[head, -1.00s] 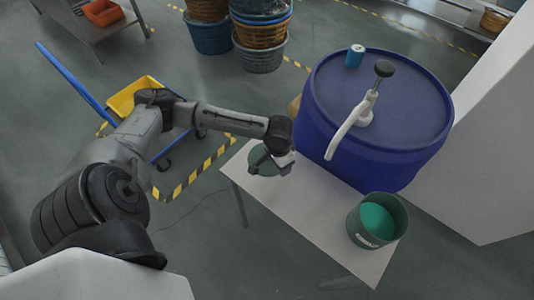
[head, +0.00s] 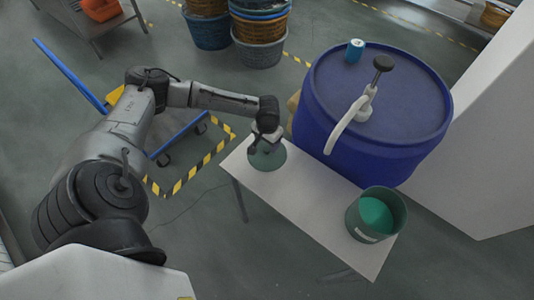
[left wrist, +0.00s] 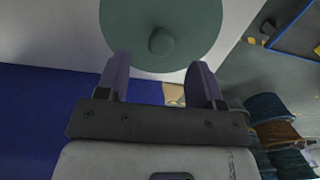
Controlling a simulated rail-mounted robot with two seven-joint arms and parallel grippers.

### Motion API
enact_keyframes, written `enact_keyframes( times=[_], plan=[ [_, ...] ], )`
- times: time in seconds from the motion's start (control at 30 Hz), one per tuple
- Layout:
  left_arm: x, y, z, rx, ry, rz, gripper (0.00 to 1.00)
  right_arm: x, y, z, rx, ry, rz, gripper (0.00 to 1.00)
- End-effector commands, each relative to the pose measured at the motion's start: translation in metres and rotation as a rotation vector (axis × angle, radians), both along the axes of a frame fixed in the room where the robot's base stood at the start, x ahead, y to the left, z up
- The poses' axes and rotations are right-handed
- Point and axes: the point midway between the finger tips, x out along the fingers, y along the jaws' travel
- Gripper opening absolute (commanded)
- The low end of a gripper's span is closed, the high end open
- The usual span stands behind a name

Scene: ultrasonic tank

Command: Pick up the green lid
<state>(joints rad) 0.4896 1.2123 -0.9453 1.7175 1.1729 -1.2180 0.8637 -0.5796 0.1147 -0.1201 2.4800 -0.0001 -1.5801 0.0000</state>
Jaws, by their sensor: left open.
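The green lid (head: 268,157) is a flat round disc lying at the left end of the white table. In the left wrist view the lid (left wrist: 160,22) shows with a round knob at its middle, just beyond the fingertips. My left gripper (head: 266,142) is over the lid in the head view and covers part of it. In the left wrist view the left gripper (left wrist: 158,75) is open, its two fingers apart with nothing between them. The knob lies ahead of the gap between them. My right gripper is not in view.
A green bucket (head: 355,222) with teal contents stands at the table's right end. A large blue drum (head: 330,110) with a pump and a blue can on top stands right behind the table (head: 310,207). The table's middle is clear.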

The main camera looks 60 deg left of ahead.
Motion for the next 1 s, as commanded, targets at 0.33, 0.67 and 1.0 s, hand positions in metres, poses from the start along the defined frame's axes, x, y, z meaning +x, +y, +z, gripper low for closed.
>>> enact_keyframes(
  times=[0.33, 0.67, 1.0],
  plan=[
    [-0.001, 0.001, -0.022, 0.001, 0.001, 0.0, 0.61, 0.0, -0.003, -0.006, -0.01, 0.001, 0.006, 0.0],
    [-0.001, 0.001, -0.054, 0.001, 0.001, -0.001, 0.61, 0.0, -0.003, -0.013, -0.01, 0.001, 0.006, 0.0],
    [-0.001, 0.001, -0.054, 0.001, 0.0, -0.001, 0.45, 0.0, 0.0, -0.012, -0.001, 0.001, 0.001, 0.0]
  ],
)
